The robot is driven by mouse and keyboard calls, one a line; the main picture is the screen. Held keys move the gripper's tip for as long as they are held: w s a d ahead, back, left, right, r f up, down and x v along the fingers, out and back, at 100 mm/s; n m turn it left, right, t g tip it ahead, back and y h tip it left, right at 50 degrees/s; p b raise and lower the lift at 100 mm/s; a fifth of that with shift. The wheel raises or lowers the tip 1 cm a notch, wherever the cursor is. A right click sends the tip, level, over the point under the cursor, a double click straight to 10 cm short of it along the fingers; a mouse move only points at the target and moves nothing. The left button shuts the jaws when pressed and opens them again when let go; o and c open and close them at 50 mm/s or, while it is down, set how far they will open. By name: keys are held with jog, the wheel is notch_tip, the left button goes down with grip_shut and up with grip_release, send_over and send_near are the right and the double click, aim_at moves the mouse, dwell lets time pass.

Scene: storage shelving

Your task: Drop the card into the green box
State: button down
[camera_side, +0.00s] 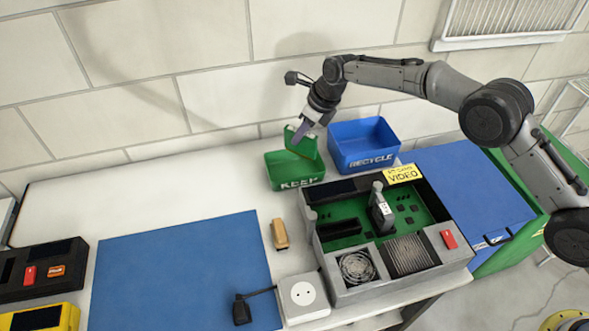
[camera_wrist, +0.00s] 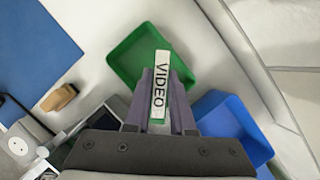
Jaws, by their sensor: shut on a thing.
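The card is a green board with a white edge labelled VIDEO. In the wrist view the card (camera_wrist: 160,85) is pinched between the two fingers of my gripper (camera_wrist: 160,103). In the side view the card (camera_side: 307,146) hangs tilted from my gripper (camera_side: 302,133), over the back part of the green box. The green box (camera_side: 284,171) is marked KEEP and stands on the table near the wall. In the wrist view the green box (camera_wrist: 125,50) lies beyond the card. Part of its inside is hidden by the card and fingers.
A blue box (camera_side: 364,158) marked RECYCLE stands just right of the green box. An open grey case (camera_side: 335,283) with a green board sits in front of them. A tan block (camera_side: 279,233), a white socket (camera_side: 303,297) and a blue mat (camera_side: 180,270) lie nearby. The table's back left is clear.

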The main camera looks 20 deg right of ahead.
aim_at(299, 153)
jog(key=shift+f, duration=2.7)
jog(key=c, duration=0.7)
grip_release()
jog(key=v, duration=1.4)
